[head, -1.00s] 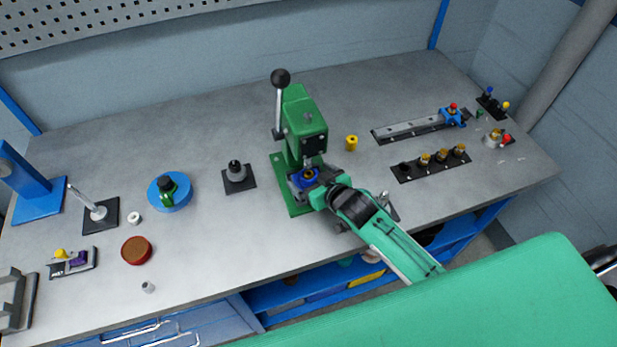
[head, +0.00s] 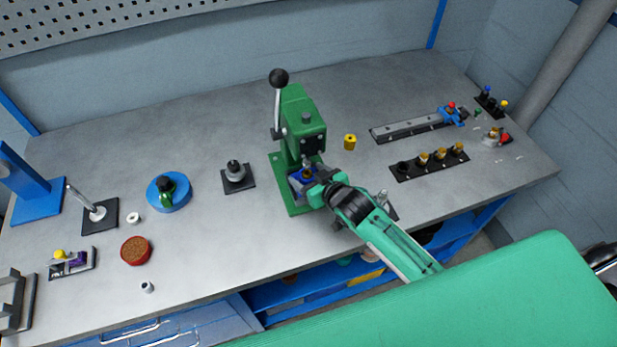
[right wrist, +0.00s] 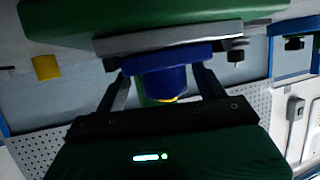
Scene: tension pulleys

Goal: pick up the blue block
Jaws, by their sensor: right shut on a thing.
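The blue block (right wrist: 168,80) shows in the right wrist view between the two fingers of my right gripper (right wrist: 160,92), which is shut on it. A grey plate of the green press lies close against the block in that view; I cannot tell whether they touch. In the head view the block (head: 301,182) sits at the foot of the green press (head: 303,115), and my right gripper (head: 315,192) reaches it from the front right. The gripper partly hides the block there. My left gripper is not in view.
The press's lever with a black knob (head: 279,79) stands up at its left. A yellow cylinder (head: 350,142) stands to its right, and a black strip with brass parts (head: 428,162) lies farther right. A dark stand (head: 237,175) is at the left. The table's front middle is clear.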

